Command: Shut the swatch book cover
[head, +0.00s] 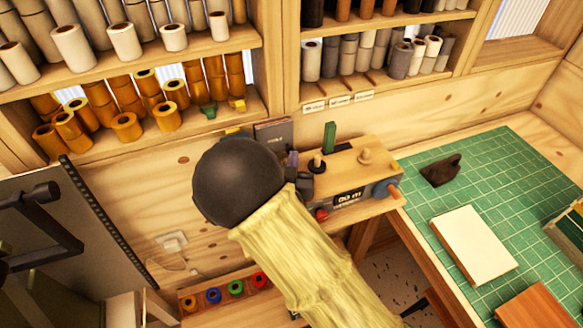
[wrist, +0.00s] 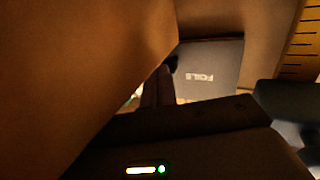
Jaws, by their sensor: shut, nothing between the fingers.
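The swatch book's dark grey cover (head: 273,134) stands raised near the back wall in the head view, with its lower part hidden behind my arm. In the wrist view the cover (wrist: 208,72) faces me with pale "FOILS" lettering, and a thin pale strip shows below it. My gripper (wrist: 170,66) is shut and empty; it shows only as dark shapes in the wrist view, close to the cover's left edge. I cannot tell whether it touches the cover. In the head view my black round joint and yellow sleeve hide most of the gripper and the book's pages.
A wooden machine (head: 350,172) with knobs and a small display stands right of the book. A green cutting mat (head: 480,190) holds a cream block (head: 473,243) and a dark lump (head: 440,170). Shelves of foil rolls (head: 125,125) hang above. A large brown surface fills the wrist view's left.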

